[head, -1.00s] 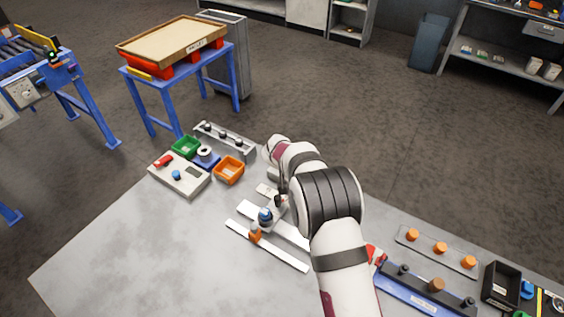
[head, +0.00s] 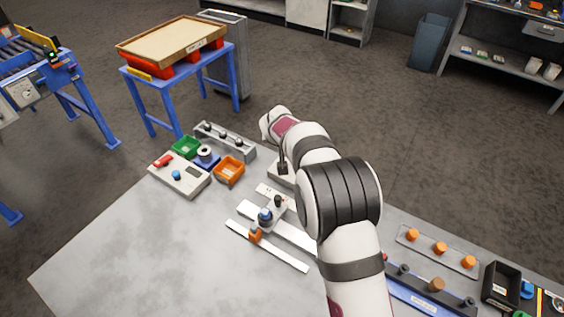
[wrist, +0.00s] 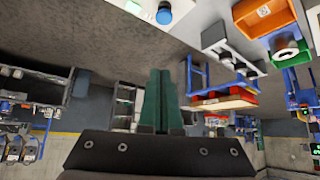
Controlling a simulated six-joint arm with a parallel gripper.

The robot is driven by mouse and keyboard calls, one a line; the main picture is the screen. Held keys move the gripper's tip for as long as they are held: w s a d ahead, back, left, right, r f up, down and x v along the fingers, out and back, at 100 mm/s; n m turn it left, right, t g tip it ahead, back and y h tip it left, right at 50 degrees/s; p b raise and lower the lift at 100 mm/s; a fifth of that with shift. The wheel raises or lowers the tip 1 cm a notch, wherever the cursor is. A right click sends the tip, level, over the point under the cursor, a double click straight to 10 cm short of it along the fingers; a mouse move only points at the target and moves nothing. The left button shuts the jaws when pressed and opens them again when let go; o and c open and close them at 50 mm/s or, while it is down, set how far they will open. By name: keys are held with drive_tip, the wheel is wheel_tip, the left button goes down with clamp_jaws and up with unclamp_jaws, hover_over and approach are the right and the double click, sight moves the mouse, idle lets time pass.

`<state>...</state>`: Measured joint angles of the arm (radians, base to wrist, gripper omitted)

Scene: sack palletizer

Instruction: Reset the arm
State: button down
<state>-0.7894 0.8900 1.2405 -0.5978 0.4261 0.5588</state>
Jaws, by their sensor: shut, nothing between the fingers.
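My gripper (wrist: 159,100) shows in the wrist view as two green fingers pressed together, with nothing between them. The fingers point away from the dark gripper body, towards the room beyond the bench. In the head view my arm reaches over the pale bench top (head: 150,255), and the fingers cannot be made out there. The wrist view is upside down, with the bench top (wrist: 105,12) along its upper edge.
Under and beside my arm are a slide fixture with a blue knob (head: 265,215), an orange bin (head: 229,170), a green bin (head: 185,147) and a control box (head: 180,177). Orange pegs (head: 440,248) and a black bin (head: 502,285) lie right. The front-left bench is clear.

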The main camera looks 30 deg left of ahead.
drive_tip(key=shift+r, duration=0.1)
idle(0.3)
drive_tip(key=d+r+m+h, duration=0.1)
drive_tip(key=d+r+m, duration=0.15)
drive_tip(key=d, duration=0.45)
drive_tip(key=d+r+m+h, duration=0.1)
drive_tip(key=d+r, duration=0.3)
drive_tip(key=d, duration=0.4)
drive_tip(key=s+d+r+m+g+h, duration=0.1)
drive_tip(key=s+d+r+g, duration=0.1)
drive_tip(key=s+d, duration=0.45)
drive_tip(key=s+d+r+m+g+h, duration=0.1)
drive_tip(key=s+d+r+m, duration=0.15)
drive_tip(key=d, duration=0.65)
drive_tip(key=s+d+f+m+g+y, duration=0.1)
drive_tip(key=s+d, duration=0.3)
drive_tip(key=s, duration=0.9)
drive_tip(key=s+d+f+m+g, duration=0.1)
drive_tip(key=s+d+m+g, duration=0.2)
drive_tip(key=s, duration=1)
drive_tip(key=shift+s+d+f+m+y, duration=0.2)
drive_tip(key=shift+d+m+y, duration=0.15)
drive_tip(key=shift+d, duration=0.75)
